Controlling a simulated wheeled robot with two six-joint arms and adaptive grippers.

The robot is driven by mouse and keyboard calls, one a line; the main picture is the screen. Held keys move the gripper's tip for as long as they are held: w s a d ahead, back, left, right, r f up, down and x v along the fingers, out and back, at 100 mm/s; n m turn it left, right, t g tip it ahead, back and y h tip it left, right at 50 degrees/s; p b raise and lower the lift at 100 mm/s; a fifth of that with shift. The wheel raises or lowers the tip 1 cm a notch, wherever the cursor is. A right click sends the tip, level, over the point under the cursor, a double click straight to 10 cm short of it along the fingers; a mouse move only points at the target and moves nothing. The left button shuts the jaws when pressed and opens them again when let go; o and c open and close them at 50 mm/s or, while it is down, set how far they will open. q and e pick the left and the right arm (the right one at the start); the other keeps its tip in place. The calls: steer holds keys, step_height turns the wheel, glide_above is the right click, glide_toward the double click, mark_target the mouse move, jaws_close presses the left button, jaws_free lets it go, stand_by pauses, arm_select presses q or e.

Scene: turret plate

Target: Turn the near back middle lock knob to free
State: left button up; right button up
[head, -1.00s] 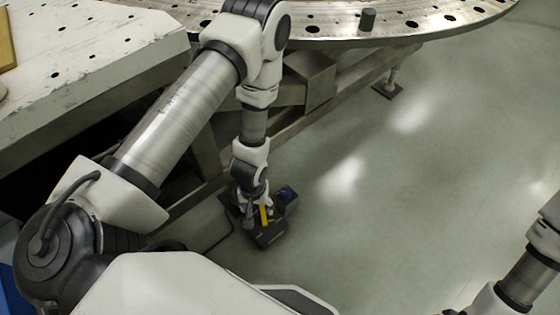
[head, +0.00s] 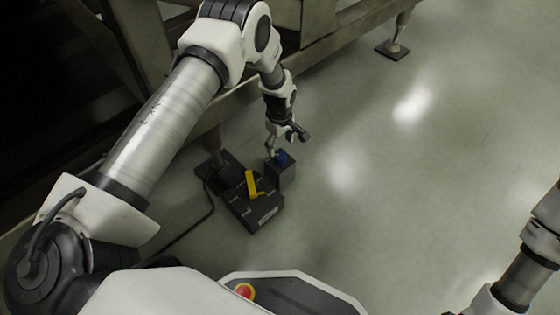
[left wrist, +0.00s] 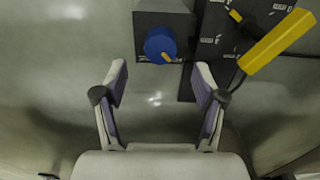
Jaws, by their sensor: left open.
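The lock knob is a blue round knob (left wrist: 160,45) with an orange pointer mark, on top of a dark grey box (left wrist: 166,17) in the left wrist view. The pointer slants toward the lower right of that picture. The knob also shows small in the head view (head: 281,157), on its box beside a black unit on the floor. My left gripper (left wrist: 160,80) is open and empty, with the knob ahead of and between its fingers, apart from them. In the head view my left gripper (head: 284,143) hangs just above the box. My right gripper is out of view.
A black unit (head: 250,212) with a yellow lever (head: 251,183) stands next to the knob's box. A cable runs from it along the floor. The steel frame and its foot (head: 393,50) stand behind. The floor to the right is clear.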

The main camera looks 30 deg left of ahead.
mark_target(280, 155)
arm_select(q)
step_height(280, 155, down, 7)
steer(key=b, duration=0.3)
steer(key=shift+r, duration=0.3)
steer(key=c, duration=1.1)
steer(key=shift+c, duration=0.2)
